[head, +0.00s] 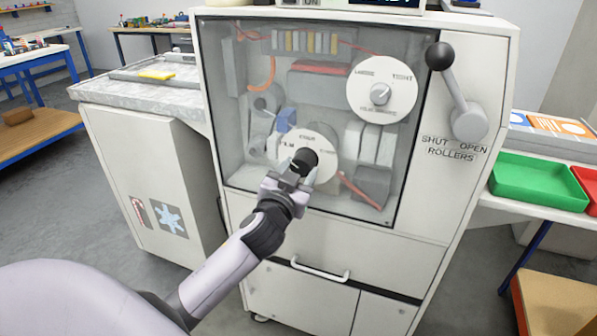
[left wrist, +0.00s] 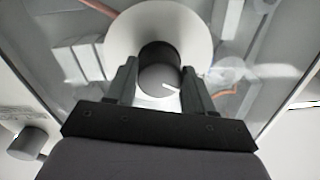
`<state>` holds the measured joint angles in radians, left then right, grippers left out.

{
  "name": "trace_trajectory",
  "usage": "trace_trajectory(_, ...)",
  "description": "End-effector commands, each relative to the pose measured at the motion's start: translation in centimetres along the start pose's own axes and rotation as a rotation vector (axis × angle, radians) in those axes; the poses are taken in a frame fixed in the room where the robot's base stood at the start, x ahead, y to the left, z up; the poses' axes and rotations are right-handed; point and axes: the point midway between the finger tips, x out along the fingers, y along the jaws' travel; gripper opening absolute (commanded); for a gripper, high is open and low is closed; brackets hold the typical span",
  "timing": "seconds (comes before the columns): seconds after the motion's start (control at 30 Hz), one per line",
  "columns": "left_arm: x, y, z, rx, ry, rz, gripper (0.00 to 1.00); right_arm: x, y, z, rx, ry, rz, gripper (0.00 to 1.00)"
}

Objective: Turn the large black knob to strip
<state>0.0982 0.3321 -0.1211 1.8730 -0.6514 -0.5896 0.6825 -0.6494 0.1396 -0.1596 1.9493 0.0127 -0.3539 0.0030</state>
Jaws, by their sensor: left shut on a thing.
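The large black knob (head: 308,156) sits at the centre of a white round dial plate (head: 325,174) low on the machine's clear front. The label on the plate's left seems to read FILM; the other labels are too small to read surely. My left gripper (head: 298,170) reaches the knob from below and is shut on it. In the left wrist view the gripper (left wrist: 158,85) has one finger on each side of the knob (left wrist: 157,62). A white pointer line on the knob runs right and slightly down there. My right gripper is out of view.
A second white dial (head: 392,103) with a grey knob is at upper right. A black-balled lever (head: 452,85) marked SHUT and OPEN ROLLERS stands right of the clear panel. A drawer handle (head: 318,270) is below. A green tray (head: 537,180) lies at right.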

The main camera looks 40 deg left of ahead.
Motion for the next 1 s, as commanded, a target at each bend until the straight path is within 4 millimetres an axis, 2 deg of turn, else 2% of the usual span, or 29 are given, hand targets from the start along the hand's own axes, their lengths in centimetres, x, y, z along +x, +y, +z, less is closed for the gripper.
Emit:
trace_trajectory(0.27,0.0,-0.1,0.0,0.179,0.003,-0.001,0.22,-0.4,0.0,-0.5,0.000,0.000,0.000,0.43)
trace_trajectory(1.0,0.0,-0.4,-0.1,0.881,0.028,-0.005,0.22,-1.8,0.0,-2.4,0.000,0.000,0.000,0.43)
